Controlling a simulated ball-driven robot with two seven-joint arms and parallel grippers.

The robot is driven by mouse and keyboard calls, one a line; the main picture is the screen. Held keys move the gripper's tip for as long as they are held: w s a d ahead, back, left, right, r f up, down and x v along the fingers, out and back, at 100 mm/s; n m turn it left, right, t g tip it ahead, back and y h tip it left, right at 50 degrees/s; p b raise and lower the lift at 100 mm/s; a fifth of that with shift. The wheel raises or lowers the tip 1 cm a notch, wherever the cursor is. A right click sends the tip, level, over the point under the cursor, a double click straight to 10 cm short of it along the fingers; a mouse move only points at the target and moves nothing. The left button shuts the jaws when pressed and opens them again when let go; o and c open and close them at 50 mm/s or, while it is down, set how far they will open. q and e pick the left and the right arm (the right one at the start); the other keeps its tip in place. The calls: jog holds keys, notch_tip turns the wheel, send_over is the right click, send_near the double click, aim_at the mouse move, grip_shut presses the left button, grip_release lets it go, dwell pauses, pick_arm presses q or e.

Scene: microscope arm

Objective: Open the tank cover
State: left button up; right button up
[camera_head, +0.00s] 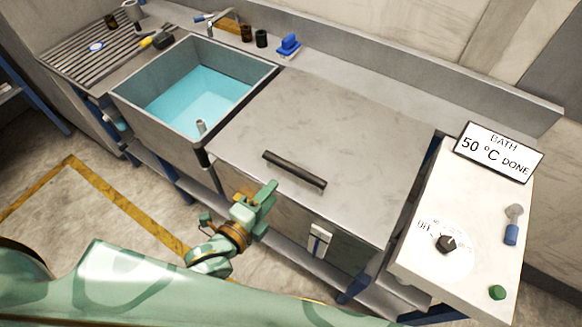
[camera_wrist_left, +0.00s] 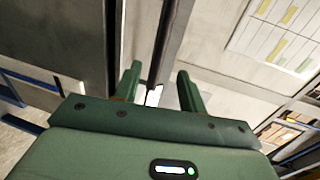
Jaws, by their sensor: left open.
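The tank cover (camera_head: 325,135) is a flat grey lid lying level on the tank, right of the open sink. A dark bar handle (camera_head: 294,169) is fixed along its front edge. My left gripper (camera_head: 270,192) is just in front of and below the left end of the handle. In the left wrist view my left gripper's two green fingers (camera_wrist_left: 158,76) are apart, with a dark bar running up behind the gap between them. I cannot tell whether they touch it. My right gripper is not in view.
A sink (camera_head: 200,95) with blue water lies to the left. A blue brush (camera_head: 288,46) and small dark jars sit behind. Floor at left is open.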

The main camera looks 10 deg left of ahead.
aim_at(292, 173)
pick_arm(q)
jog(key=b+x, duration=0.1)
jog(key=x, duration=1)
jog(key=shift+s+d, duration=0.1)
jog(key=shift+d, duration=0.05)
grip_shut()
